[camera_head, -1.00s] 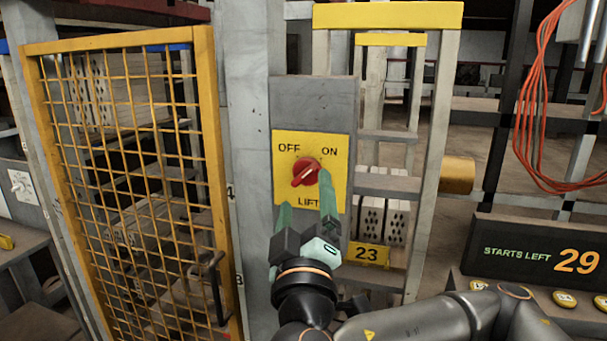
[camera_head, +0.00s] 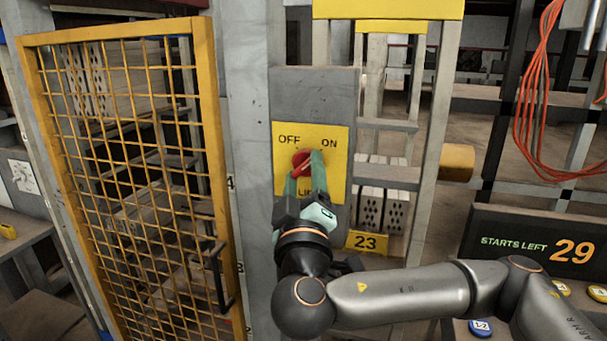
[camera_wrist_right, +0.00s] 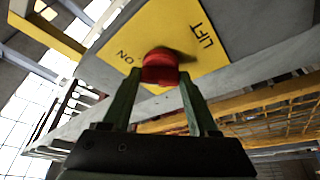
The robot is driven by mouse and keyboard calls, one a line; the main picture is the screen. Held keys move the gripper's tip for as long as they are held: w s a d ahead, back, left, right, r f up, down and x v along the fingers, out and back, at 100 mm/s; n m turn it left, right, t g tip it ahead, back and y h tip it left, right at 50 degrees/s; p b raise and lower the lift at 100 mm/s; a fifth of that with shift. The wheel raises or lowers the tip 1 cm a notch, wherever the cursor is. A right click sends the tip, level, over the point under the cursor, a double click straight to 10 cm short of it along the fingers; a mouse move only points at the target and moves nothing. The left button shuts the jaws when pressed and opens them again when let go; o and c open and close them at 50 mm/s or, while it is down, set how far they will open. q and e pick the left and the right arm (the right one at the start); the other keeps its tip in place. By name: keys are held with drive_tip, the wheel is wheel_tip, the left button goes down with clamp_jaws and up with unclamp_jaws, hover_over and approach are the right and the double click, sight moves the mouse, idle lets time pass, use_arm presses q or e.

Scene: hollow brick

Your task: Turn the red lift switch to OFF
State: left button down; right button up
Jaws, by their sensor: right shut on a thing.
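The red lift switch (camera_head: 301,158) is a round knob on a yellow plate (camera_head: 335,143) marked OFF at upper left, ON at upper right and LIFT below. The plate is on a grey panel. My right gripper (camera_head: 304,167) reaches up from below with its green fingers shut on the knob, partly covering it and the word LIFT. In the right wrist view the red switch (camera_wrist_right: 160,66) sits at the tips of the two fingers, one on each side. Its pointer is mostly hidden; I cannot tell its exact angle. My left gripper is not in view.
A yellow mesh gate (camera_head: 125,180) with a dark handle stands left of the panel. A rack with hollow bricks (camera_head: 382,205) and a yellow 23 sign (camera_head: 367,242) is on the right. A black "STARTS LEFT 29" display (camera_head: 530,246) and orange cable (camera_head: 530,100) are farther right.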

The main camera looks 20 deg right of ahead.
drive_tip(key=c, duration=0.7)
drive_tip(key=shift+c, duration=0.2)
